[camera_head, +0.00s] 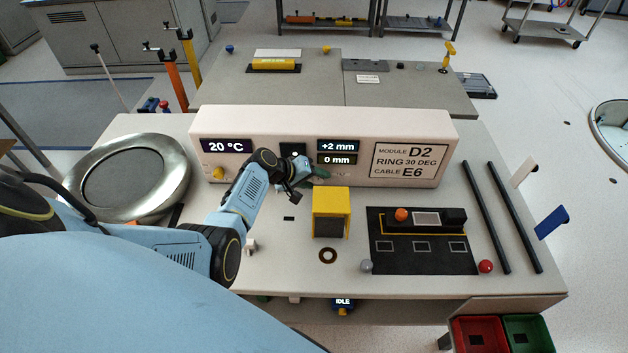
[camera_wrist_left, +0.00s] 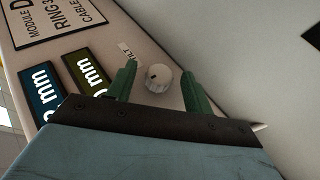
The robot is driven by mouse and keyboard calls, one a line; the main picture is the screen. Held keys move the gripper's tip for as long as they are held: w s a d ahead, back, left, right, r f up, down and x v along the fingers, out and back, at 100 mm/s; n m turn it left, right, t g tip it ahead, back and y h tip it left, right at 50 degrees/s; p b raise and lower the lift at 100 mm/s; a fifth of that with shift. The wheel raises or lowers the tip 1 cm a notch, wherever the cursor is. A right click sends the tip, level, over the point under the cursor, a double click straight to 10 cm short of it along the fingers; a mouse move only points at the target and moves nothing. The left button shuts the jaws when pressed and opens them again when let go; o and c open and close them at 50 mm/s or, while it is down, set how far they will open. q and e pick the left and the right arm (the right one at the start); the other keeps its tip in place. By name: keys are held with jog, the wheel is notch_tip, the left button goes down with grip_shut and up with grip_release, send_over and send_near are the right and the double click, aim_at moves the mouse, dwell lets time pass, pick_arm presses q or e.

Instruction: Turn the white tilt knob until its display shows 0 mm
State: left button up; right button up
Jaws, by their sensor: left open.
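The white tilt knob (camera_wrist_left: 158,78) sits on the console front beside a small TILT label (camera_wrist_left: 128,51) in the left wrist view. My left gripper (camera_wrist_left: 158,68) is open, with its green fingers on either side of the knob and gaps showing. In the head view, my left gripper (camera_head: 312,178) is at the console front and hides the knob. The console (camera_head: 240,126) has a blue display (camera_head: 338,146) reading +2 mm and an olive display (camera_head: 337,159) reading 0 mm. I cannot tell which display belongs to the knob. My right gripper is out of view.
A yellow block-like holder (camera_head: 331,199) stands just in front of the console. A large metal ring dish (camera_head: 125,180) is at the left. A black tray (camera_head: 420,262) and two dark rods (camera_head: 487,215) lie to the right.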

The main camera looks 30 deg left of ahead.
pick_arm(q)
jog(key=shift+c, duration=0.4)
jog(key=c, duration=0.9)
jog(key=shift+a+f+b, duration=0.1)
jog(key=shift+f+b, duration=0.1)
jog(key=shift+b, duration=0.5)
jog(key=t+h+b, duration=0.1)
jog(key=b, duration=0.3)
jog(key=n+t+h+b, duration=0.1)
jog(key=t+h+b, duration=0.1)
jog(key=b, duration=0.2)
jog(key=f+n+t+h+b, duration=0.1)
jog(key=h+b, duration=0.1)
jog(key=b, duration=0.2)
jog(key=shift+s+a+t, duration=0.15)
jog(key=shift+t, duration=0.15)
jog(key=shift+b, duration=0.35)
jog(key=shift+r+t, duration=0.15)
jog(key=shift+t, duration=0.15)
jog(key=o, duration=1)
